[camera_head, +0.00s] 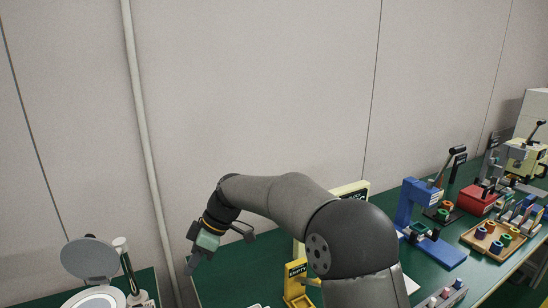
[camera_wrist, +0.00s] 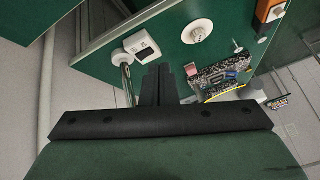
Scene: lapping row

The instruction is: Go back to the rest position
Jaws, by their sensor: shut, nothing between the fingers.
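My gripper (camera_head: 189,269) hangs from my bent grey arm at the lower left of the head view, with its fingers pointing down. In the picture it lies by the left end of the green bench (camera_head: 235,265). In the wrist view its two dark fingers (camera_wrist: 158,84) stand side by side with no visible gap. They are shut and hold nothing. The fingertips appear clear of any object. My arm hides part of the bench in the head view.
A yellow stand (camera_head: 297,284) and a blue press (camera_head: 411,205) are on the bench. A wooden tray (camera_head: 483,252) holds coloured spools at right. A magnifier lamp (camera_head: 90,258) stands at lower left. The wrist view shows a white box (camera_wrist: 141,47) and a white disc (camera_wrist: 197,31). Space above the bench's left end looks free.

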